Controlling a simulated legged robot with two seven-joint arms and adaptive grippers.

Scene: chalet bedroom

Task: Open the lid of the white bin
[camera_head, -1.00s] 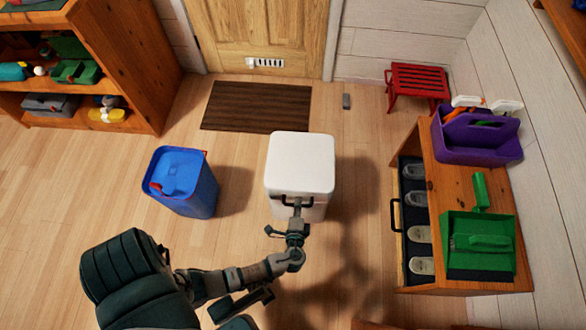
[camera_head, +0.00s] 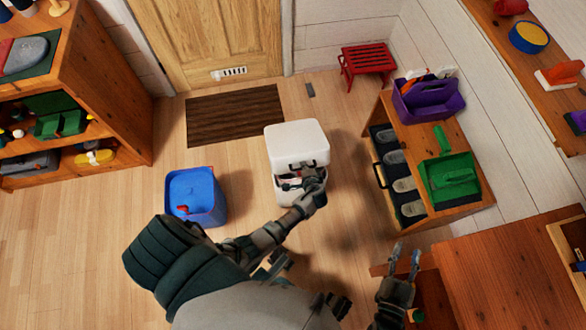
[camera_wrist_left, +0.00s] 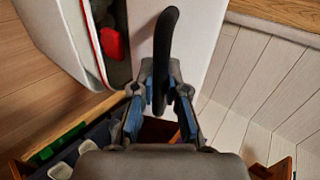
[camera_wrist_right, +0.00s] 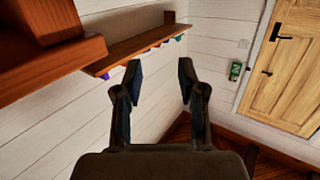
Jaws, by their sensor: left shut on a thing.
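The white bin (camera_head: 288,199) stands on the wood floor in the middle of the head view. Its white lid (camera_head: 297,143) is tilted up at the front, and a dark gap shows part of the inside. In the left wrist view, the lid's black handle (camera_wrist_left: 166,30) stands between the fingers of my left gripper (camera_wrist_left: 160,75), which is shut on it. A red thing (camera_wrist_left: 114,43) shows inside the bin's opening. In the head view my left gripper (camera_head: 307,180) is at the bin's front. My right gripper (camera_head: 405,262) is open and empty, off to the right.
A blue container (camera_head: 196,196) stands left of the bin. A wooden shoe cabinet (camera_head: 470,217) with a purple caddy (camera_head: 428,97) and a green dustpan (camera_head: 450,178) is at the right. A brown mat (camera_head: 236,115) lies behind, before the door. A wooden table (camera_head: 500,265) is near my right arm.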

